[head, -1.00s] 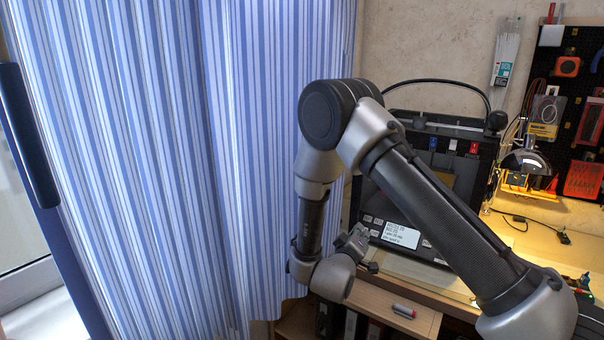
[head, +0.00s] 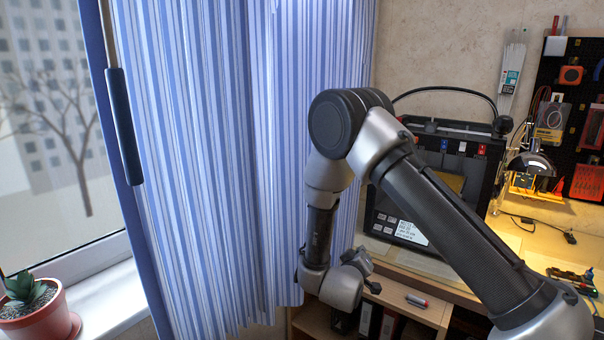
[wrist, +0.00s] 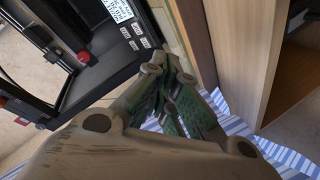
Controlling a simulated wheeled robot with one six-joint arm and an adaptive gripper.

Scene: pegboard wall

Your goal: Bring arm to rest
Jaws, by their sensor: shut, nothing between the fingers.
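My arm is folded in the head view, with its elbow (head: 345,120) raised in front of the striped curtain and its forearm (head: 322,225) hanging down. My wrist (head: 340,287) is low, in front of the shelf unit. In the wrist view my gripper (wrist: 172,72) has its fingers together, with nothing between them. It is beside the black printer-like machine and the wooden shelf side, and I cannot tell whether it touches either.
The blue striped curtain (head: 225,170) hangs close behind my arm. A black machine (head: 437,165) stands on the bench. A potted plant (head: 40,318) stands on the windowsill (head: 110,300). A lamp (head: 532,162) and pegboard (head: 570,110) are right.

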